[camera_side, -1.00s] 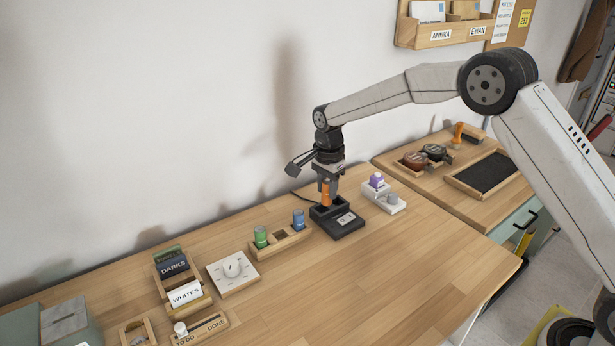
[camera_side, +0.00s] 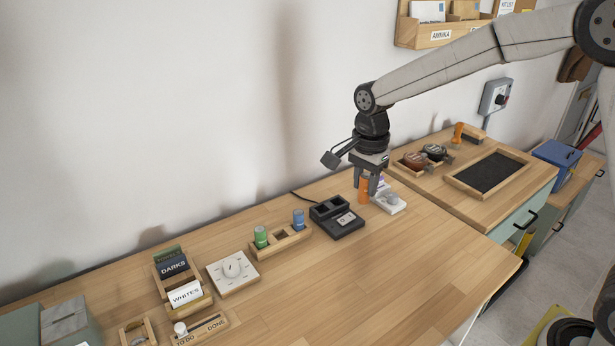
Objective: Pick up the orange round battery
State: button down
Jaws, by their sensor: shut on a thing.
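The orange round battery (camera_side: 364,190) is upright between the fingers of my gripper (camera_side: 368,191), which is shut on it. It is to the right of the black charger (camera_side: 346,227). The charger's socket looks empty. I cannot tell the battery's exact height above the table. The white device (camera_side: 391,204) with a purple piece on it is just behind and right of my gripper and partly hidden by it.
A wooden holder (camera_side: 281,246) with a green battery (camera_side: 261,237) and a blue battery (camera_side: 298,219) stands left of the charger. A white dial (camera_side: 232,269) is farther left. A dark framed tray (camera_side: 489,175) is at the right. The front middle of the table is clear.

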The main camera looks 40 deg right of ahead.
jog(key=shift+s+r, duration=0.2)
jog(key=shift+s, duration=0.3)
dwell(0.4)
jog(key=shift+w+a+f, duration=0.1)
jog(key=shift+w+a, duration=0.2)
jog(key=shift+w, duration=0.15)
jog(key=w+a+f, duration=0.3)
jog(key=w+a, duration=0.2)
jog(key=a, duration=0.1)
jog(key=w+a+f, duration=0.3)
jog(key=w+a, duration=0.3)
jog(key=a, duration=0.1)
jog(key=shift+w+f, duration=0.3)
jog(key=shift+f, duration=0.05)
jog(key=shift+f, duration=0.2)
jog(key=shift+f, duration=1.65)
